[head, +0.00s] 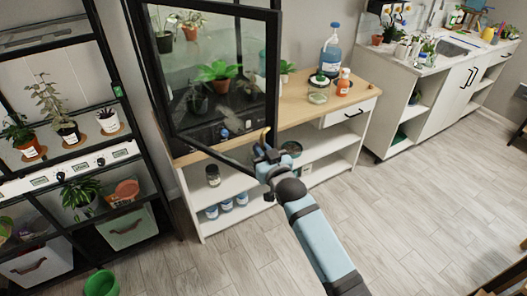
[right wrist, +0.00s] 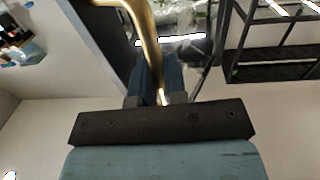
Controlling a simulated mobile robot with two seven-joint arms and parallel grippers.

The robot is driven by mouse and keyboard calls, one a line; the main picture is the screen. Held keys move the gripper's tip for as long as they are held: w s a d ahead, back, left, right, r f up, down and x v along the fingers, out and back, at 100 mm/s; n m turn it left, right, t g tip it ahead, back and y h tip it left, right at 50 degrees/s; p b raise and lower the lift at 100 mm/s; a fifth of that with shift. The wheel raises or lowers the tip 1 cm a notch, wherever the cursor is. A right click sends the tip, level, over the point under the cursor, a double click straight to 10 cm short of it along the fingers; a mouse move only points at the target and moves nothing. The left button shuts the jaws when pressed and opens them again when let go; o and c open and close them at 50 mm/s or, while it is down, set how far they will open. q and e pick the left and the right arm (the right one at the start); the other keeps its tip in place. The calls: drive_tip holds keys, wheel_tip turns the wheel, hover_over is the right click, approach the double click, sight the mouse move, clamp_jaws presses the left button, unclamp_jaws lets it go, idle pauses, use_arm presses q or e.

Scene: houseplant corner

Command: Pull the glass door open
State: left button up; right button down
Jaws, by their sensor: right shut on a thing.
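The glass door (head: 214,154) has a black frame and belongs to a glass plant cabinet (head: 150,62) on a wooden-topped unit. It appears ajar: its bottom rail slants out from the cabinet's left side toward my right gripper. My right gripper (head: 264,153) is at the door's free edge, shut on the brass handle (head: 265,136). In the right wrist view the curved brass handle (right wrist: 143,30) runs down between the fingers (right wrist: 159,88). My left gripper is not in view.
Bottles and a jar (head: 318,96) stand on the wooden top right of the cabinet. A black plant shelf (head: 107,70) stands at left, with a green pot (head: 101,284) on the floor near it. The wooden floor (head: 400,220) at right is clear.

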drive_tip(key=c, duration=1.2)
unclamp_jaws()
drive_tip(key=b+v, duration=0.1)
drive_tip(key=v, duration=1.2)
drive_tip(key=shift+s+b, duration=0.35)
drive_tip(key=shift+s, duration=0.05)
drive_tip(key=shift+d, duration=0.15)
drive_tip(key=shift+c, duration=0.2)
